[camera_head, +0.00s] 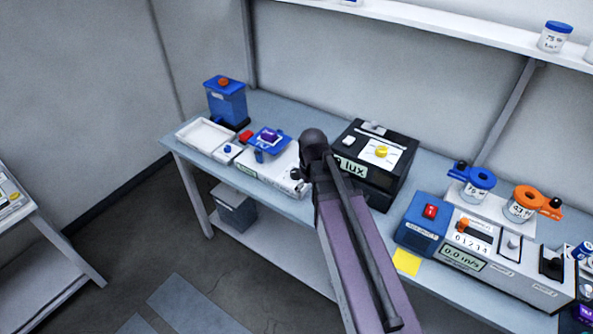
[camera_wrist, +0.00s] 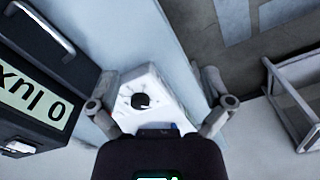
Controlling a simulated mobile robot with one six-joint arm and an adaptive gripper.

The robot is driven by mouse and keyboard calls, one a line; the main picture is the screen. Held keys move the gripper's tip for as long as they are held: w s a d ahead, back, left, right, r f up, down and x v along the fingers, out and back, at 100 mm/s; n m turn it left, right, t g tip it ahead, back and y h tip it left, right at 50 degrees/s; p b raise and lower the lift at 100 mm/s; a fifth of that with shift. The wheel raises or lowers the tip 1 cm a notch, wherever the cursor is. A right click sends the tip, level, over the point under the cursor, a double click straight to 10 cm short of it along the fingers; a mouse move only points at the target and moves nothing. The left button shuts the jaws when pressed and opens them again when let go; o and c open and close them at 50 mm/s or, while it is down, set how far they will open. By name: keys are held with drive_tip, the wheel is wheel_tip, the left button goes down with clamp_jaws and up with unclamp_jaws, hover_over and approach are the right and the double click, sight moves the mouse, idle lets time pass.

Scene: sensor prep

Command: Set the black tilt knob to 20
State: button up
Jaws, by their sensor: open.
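A round black knob (camera_wrist: 140,101) sits on a white panel with faint dial marks in the wrist view. Its setting is too small to read. The white device (camera_wrist: 158,84) carrying it lies between my two fingers in the picture. My gripper (camera_wrist: 160,98) is open and empty, with a finger on each side of the knob; I cannot tell its height above it. In the head view, my arm covers part of the white device (camera_head: 270,165), and a small black part (camera_head: 296,174) shows beside the arm. My fingers are hidden there.
The black lux box (camera_head: 374,150) stands close to the right of my arm; it also shows in the wrist view (camera_wrist: 38,95). A blue-topped unit (camera_head: 269,139) and white tray (camera_head: 205,134) are left. An instrument with another black knob (camera_head: 551,265) is far right.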

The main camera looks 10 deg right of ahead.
sight(297, 171)
drive_tip(key=w+r+n+p, duration=0.2)
drive_tip(key=w+n, duration=1)
drive_tip(key=w, duration=0.8)
drive_tip(key=shift+w+a+r, duration=0.15)
drive_tip(key=shift+w+r, duration=0.15)
drive_tip(key=shift+r, duration=0.05)
drive_tip(key=shift+f+g, duration=0.1)
drive_tip(key=shift+g, duration=0.2)
drive_tip(key=f+b, duration=1.3)
drive_tip(key=shift+s+f, duration=0.3)
drive_tip(key=shift+s, duration=0.1)
drive_tip(key=c, duration=1.1)
